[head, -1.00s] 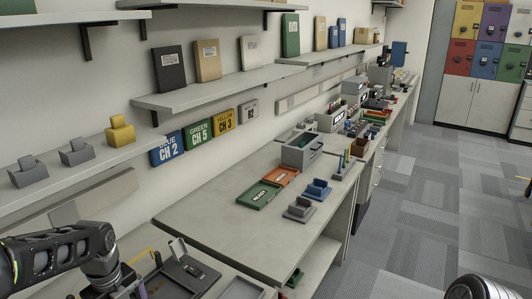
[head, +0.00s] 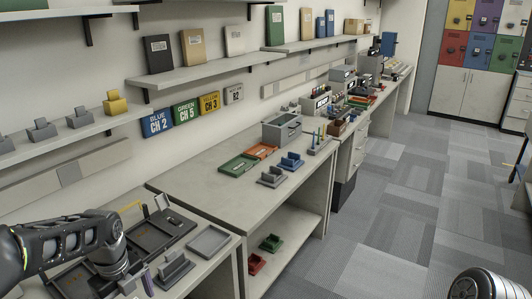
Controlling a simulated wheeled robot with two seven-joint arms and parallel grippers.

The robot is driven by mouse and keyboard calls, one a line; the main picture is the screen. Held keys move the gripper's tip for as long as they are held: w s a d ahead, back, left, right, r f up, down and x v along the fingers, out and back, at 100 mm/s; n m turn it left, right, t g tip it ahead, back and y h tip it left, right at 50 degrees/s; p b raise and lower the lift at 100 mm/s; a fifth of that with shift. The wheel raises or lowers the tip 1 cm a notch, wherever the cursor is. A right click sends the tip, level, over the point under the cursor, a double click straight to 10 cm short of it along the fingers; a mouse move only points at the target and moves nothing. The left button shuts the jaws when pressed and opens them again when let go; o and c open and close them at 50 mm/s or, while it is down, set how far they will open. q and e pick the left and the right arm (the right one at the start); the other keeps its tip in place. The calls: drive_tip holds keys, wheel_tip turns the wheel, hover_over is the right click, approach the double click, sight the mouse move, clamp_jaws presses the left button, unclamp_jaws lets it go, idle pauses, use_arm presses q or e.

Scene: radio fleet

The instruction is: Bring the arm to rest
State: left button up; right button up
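My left arm (head: 60,243) comes in from the left edge and reaches over the near bench, bending down at its wrist. The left gripper (head: 127,284) is below the wrist, dark against the dark tray, and its fingers cannot be made out. I cannot tell whether it holds anything. Of my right arm, only a rounded grey and black part (head: 478,285) shows at the bottom right. My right gripper is out of view.
The near bench holds a dark tray (head: 150,240), a grey tray (head: 209,241) and a grey stand (head: 174,268). The adjoining bench (head: 200,180) carries a grey bin (head: 281,130), green tray (head: 238,166) and blue radio (head: 291,161). Open carpet (head: 420,200) lies to the right.

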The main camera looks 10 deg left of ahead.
use_arm(q)
drive_tip(key=w+d+f+n+t, duration=0.2)
drive_tip(key=w+n+t, duration=0.1)
drive_tip(key=w+n, duration=0.4)
drive_tip(key=s+d+f+n+t+h+p, duration=0.1)
drive_tip(key=d+f+n+h+p, duration=0.2)
drive_tip(key=d+f+n, duration=0.75)
drive_tip(key=s+d+f+n+g+p, duration=0.2)
drive_tip(key=s+d+f+n+p, duration=0.1)
drive_tip(key=s+d, duration=0.5)
drive_tip(key=s+d+f+n+g+h+p, duration=0.1)
drive_tip(key=s+d+f+n, duration=0.4)
drive_tip(key=s, duration=1)
drive_tip(key=d+g+p, duration=0.1)
drive_tip(key=d+p, duration=0.1)
drive_tip(key=d, duration=0.1)
drive_tip(key=shift+s+d, duration=0.15)
drive_tip(key=shift+d, duration=0.05)
use_arm(e)
wheel_tip(320, 180, up, 9)
drive_tip(key=shift+s+d+f, duration=0.2)
drive_tip(key=shift+s+d, duration=0.05)
